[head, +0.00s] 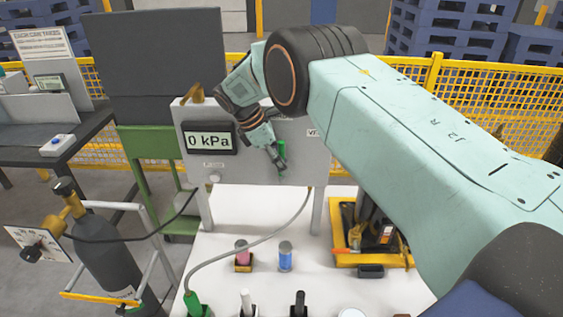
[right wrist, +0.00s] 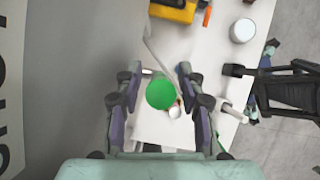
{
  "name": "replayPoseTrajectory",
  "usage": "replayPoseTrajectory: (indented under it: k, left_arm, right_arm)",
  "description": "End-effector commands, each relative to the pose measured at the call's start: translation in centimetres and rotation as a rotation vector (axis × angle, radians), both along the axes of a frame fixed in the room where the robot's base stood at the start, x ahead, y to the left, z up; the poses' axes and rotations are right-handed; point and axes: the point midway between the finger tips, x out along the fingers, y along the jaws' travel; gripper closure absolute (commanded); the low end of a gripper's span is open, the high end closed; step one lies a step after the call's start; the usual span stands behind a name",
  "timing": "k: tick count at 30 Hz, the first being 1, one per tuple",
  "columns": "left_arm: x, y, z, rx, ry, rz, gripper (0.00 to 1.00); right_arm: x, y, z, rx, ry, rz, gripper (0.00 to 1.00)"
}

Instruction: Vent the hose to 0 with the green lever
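A grey panel box (head: 255,170) on legs stands at the back of the white table. Its display (head: 208,141) reads 0 kPa. The green lever (head: 281,158) is on the panel's front, to the right of the display. My right gripper (head: 277,160) is at the lever and partly covers it. In the right wrist view the lever's round green end (right wrist: 160,94) lies between the two fingers of my right gripper (right wrist: 159,90), with a visible gap on both sides. A grey hose (head: 265,238) runs from under the panel to a green fitting (head: 196,304).
A yellow tray (head: 372,260) stands at the right of the table. A pink piece (head: 242,246) and a blue cylinder (head: 285,257) stand mid-table. A gas cylinder (head: 108,250) stands on the left. A dark board (head: 165,65) and a yellow fence (head: 475,95) are behind.

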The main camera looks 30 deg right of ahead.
Motion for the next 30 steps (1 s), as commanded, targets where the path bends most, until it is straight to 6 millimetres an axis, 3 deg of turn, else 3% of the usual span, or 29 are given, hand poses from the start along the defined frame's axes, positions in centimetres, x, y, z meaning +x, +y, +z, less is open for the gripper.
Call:
replayPoseTrajectory:
  k: [15,21,30]
  left_arm:
    - [0.0,0.0,0.0,0.0,0.0,0.0,0.26]
    - [0.0,0.0,0.0,0.0,0.0,0.0,0.26]
    - [0.0,0.0,0.0,0.0,0.0,0.0,0.26]
  right_arm:
    - [1.7,4.2,8.5,0.0,-0.005,0.001,0.61]
    - [1.9,4.9,10.0,0.0,-0.002,0.002,0.61]
    - [1.9,5.0,10.2,0.0,-0.002,0.002,0.61]
